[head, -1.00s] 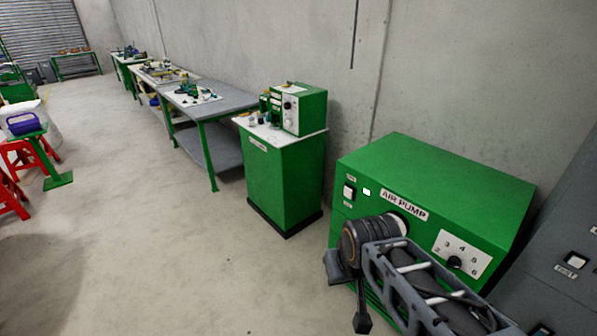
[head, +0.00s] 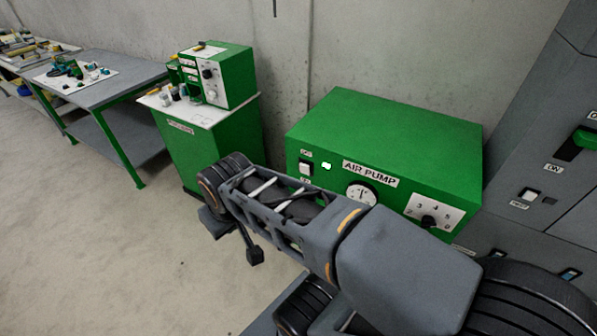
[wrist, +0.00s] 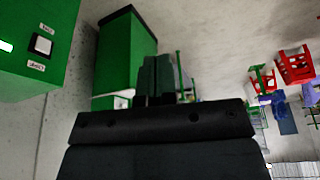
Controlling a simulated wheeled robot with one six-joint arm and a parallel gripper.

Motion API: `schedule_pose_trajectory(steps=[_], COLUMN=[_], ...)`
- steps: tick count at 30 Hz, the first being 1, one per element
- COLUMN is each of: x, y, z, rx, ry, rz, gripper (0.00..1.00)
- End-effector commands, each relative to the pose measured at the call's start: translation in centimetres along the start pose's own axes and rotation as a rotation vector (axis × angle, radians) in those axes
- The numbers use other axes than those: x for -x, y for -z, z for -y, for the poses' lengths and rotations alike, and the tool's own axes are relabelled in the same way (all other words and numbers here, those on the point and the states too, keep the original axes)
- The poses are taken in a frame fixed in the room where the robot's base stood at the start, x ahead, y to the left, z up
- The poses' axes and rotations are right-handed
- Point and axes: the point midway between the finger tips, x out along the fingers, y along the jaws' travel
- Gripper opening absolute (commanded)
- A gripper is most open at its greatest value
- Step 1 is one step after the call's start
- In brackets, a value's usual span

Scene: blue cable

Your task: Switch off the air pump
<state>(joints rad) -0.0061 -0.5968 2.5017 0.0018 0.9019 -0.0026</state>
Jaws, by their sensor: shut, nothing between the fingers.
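The green air pump (head: 385,135) stands against the wall in the head view. On the left of its front is a small white switch (head: 305,169) with labels above and below. A lit white indicator (head: 326,166) is beside it. In the wrist view, the switch (wrist: 41,45) and the lit indicator (wrist: 6,46) show at the upper left on the pump's green face. My gripper (wrist: 160,60) is shut and empty in the wrist view, to the right of the switch and apart from it. I cannot tell the switch's position.
The pump also carries a gauge (head: 361,193) and a numbered knob (head: 428,221). A green cabinet with a control box (head: 217,75) stands left of the pump. Grey cabinets (head: 535,130) with switches stand at the right. Floor at the left front (head: 110,250) is clear.

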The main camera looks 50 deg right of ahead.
Motion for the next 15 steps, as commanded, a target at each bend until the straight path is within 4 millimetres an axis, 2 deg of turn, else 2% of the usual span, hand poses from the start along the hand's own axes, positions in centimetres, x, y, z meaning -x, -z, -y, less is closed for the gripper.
schedule_pose_trajectory(steps=[2,4,7,11,12,15], x=[-0.6,-1.9,-5.4,-11.2,-12.8,-16.3], y=[-0.2,-0.6,-1.8,-3.6,-4.0,-4.3], z=[-0.3,-1.0,-3.4,-9.0,-11.1,-15.9], rx=[-0.001,0.0,0.003,0.01,0.015,0.047], ry=[-0.013,-0.051,-0.171,-0.442,-0.543,-0.801], rz=[0.009,0.036,0.11,0.243,0.28,0.346], gripper=[0.0,0.0,0.0,0.0,0.0,0.0])
